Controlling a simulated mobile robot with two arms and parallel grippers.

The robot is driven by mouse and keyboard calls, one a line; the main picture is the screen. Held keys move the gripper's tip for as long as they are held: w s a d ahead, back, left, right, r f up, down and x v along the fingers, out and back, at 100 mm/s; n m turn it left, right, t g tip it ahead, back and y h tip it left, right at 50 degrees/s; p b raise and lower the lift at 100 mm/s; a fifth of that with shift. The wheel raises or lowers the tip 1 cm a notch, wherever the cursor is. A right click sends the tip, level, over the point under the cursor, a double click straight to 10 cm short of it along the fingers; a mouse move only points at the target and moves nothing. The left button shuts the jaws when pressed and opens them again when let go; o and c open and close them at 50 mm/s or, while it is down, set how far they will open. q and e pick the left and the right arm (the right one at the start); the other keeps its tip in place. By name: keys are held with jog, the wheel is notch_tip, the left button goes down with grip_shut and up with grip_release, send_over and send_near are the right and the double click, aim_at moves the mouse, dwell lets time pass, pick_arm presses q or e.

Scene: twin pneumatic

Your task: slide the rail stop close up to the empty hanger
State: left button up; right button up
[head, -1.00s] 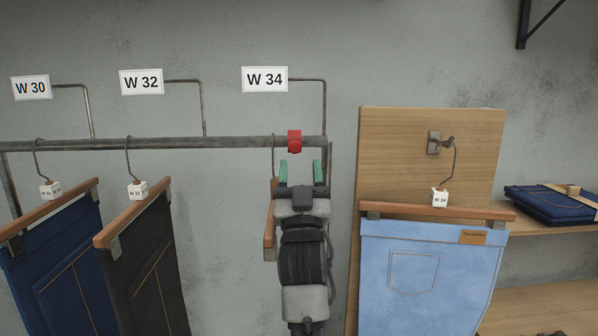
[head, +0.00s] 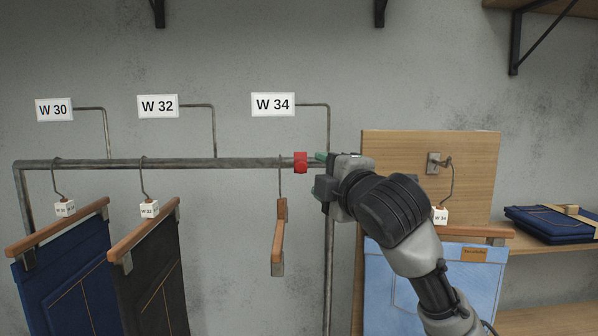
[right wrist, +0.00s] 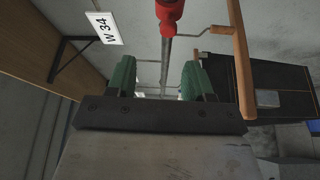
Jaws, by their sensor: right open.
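The red rail stop (head: 300,162) sits on the metal rail (head: 225,163) near its right end, just right of the empty hanger's hook. The empty wooden hanger (head: 279,238) hangs from the rail with a small gap to the stop. My right gripper (head: 322,157) is at the rail's right end, pointing left, with its green fingertips close to the stop. In the right wrist view its green jaws (right wrist: 155,80) are apart and empty, and the red stop (right wrist: 169,12) shows beyond them. My left gripper is not in view.
Dark blue trousers (head: 68,270) and black trousers (head: 150,275) hang further left on the rail. A wooden panel (head: 400,150) with light blue jeans (head: 480,280) stands right, behind my right arm. Size sign W 34 (head: 273,104) stands above the rail.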

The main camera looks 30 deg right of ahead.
aim_at(303, 168)
jog(key=shift+n+g, duration=0.3)
jog(key=shift+n, duration=0.1)
jog(key=w+p, duration=0.1)
jog(key=w, duration=0.2)
jog(key=w+d+p, duration=0.1)
jog(key=w, duration=0.2)
jog(key=w+p, duration=0.2)
jog(key=w, duration=0.1)
jog(key=shift+w+d+f, duration=0.25)
jog(key=shift+w+d, duration=0.05)
jog(key=shift+d, duration=0.1)
jog(key=shift+w+d+f, duration=0.1)
jog(key=shift+w+f, duration=0.05)
jog(key=shift+w, duration=0.3)
grip_shut()
